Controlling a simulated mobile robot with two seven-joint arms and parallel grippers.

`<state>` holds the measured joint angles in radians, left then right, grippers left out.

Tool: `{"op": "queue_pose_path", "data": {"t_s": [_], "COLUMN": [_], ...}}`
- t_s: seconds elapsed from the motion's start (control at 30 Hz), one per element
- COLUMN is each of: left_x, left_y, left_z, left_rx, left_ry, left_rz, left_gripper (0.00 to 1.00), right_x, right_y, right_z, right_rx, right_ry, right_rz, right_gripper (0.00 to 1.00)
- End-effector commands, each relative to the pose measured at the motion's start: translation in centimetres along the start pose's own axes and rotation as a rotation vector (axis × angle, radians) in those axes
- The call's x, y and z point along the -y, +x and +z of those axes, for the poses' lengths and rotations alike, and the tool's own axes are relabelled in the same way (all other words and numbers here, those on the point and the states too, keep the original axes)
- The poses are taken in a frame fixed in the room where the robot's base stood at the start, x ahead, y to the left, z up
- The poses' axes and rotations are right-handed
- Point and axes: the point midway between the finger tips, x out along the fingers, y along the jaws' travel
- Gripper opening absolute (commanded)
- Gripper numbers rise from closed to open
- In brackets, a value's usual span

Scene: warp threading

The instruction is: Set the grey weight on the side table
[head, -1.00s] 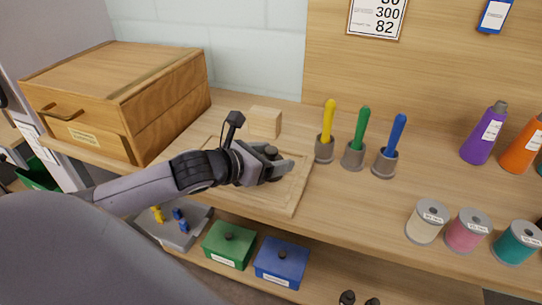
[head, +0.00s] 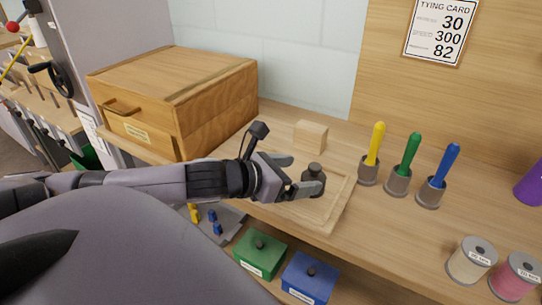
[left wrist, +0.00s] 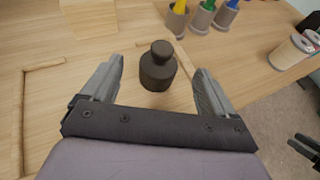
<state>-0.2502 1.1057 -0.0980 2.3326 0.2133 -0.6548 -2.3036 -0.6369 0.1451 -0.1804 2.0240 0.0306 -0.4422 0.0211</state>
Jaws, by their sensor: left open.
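The grey weight (head: 313,180) is a dark knobbed cylinder standing upright on the wooden tray (head: 327,223) on the bench. My left gripper (head: 305,174) is open, with its fingers just left of the weight in the head view. In the left wrist view the weight (left wrist: 158,68) stands just beyond and between the two open fingertips (left wrist: 156,76), with a gap on both sides.
A wooden drawer box (head: 180,100) stands at the back left and a small wood block (head: 311,136) behind the tray. Yellow, green and blue tools (head: 408,165) stand in cups to the right, with thread spools (head: 470,262) nearer. Green (head: 260,256) and blue (head: 309,279) boxes sit below.

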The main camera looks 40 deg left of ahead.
Motion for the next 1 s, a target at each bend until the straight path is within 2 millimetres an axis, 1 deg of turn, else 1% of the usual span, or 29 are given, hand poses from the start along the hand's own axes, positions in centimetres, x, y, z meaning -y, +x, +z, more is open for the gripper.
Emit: {"op": "queue_pose_path", "data": {"t_s": [0.1, 0.5, 0.7, 1.0], "left_x": [0.1, 0.1, 0.1, 0.1], "left_y": [-1.0, -3.5, -4.8, -6.2], "left_z": [0.0, 0.0, 0.1, 0.1], "left_rx": [-0.003, -0.003, -0.001, 0.0], "left_ry": [0.001, 0.002, -0.004, -0.001], "left_rz": [-0.001, -0.003, -0.004, -0.002], "left_gripper": [0.88, 0.88, 0.88, 0.88], "right_x": [0.0, -0.2, -0.4, -0.6], "right_y": [-0.1, -0.4, -0.9, -1.2], "right_z": [-0.1, -0.3, -0.7, -0.9], "right_rx": [0.0, -0.001, 0.0, 0.0], "right_ry": [-0.001, -0.007, -0.013, -0.017], "right_rz": [0.001, 0.004, 0.008, 0.013], "right_gripper": [0.43, 0.43, 0.43, 0.43]}}
